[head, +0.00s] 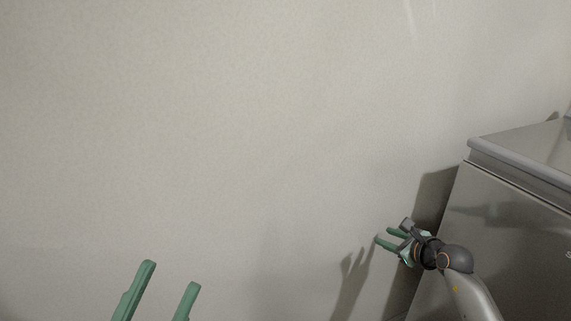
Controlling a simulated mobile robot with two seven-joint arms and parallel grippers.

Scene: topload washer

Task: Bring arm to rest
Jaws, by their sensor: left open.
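My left gripper (170,278) shows at the bottom left of the head view. Its two green fingers point up and stand apart with nothing between them; the rest of it is below the picture. My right gripper (383,236) is at the lower right, on the arm that comes in from the bottom right. Its green fingers point left toward the wall and are apart, with nothing seen between them. It is in front of the washer's left edge.
The grey metal washer (510,235) stands at the right, its top edge (515,172) running out of the picture. A plain pale wall (220,130) fills the rest. The space between my two grippers looks clear.

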